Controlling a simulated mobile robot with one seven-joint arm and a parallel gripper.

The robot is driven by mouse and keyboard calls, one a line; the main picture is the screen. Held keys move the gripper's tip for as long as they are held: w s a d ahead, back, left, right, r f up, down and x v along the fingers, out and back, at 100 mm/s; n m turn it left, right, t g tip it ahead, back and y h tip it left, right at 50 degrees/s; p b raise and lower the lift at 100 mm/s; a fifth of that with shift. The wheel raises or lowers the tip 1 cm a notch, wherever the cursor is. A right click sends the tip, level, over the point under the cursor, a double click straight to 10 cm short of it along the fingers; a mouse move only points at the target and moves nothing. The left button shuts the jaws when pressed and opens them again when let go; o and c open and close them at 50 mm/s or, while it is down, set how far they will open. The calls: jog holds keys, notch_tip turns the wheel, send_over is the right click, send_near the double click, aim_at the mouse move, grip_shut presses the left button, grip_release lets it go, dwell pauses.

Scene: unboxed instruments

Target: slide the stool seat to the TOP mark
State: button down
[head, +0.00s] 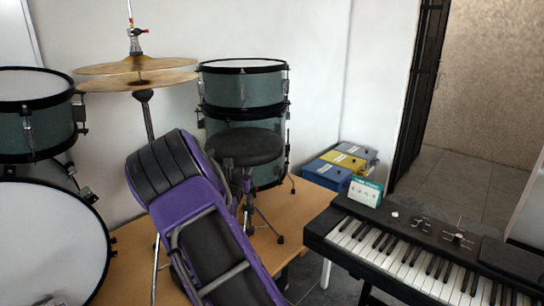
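The stool is a drum stool with a round dark seat (245,147) in the middle of the head view, in front of the stacked drums. Its post and splayed metal legs (268,222) stand on the wooden platform. The lower left of the stool is partly hidden by a large purple and black shape in the foreground; I cannot tell whether that shape is part of me. No TOP mark can be made out on the post at this size. My gripper does not show.
Green drums (243,88) stand close behind the stool. Cymbals (137,75) and a bass drum (45,245) are at the left. A keyboard (430,250) with a small teal box (365,191) is at the right. Blue and yellow boxes (343,161) sit behind it.

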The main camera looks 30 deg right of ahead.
aim_at(244, 139)
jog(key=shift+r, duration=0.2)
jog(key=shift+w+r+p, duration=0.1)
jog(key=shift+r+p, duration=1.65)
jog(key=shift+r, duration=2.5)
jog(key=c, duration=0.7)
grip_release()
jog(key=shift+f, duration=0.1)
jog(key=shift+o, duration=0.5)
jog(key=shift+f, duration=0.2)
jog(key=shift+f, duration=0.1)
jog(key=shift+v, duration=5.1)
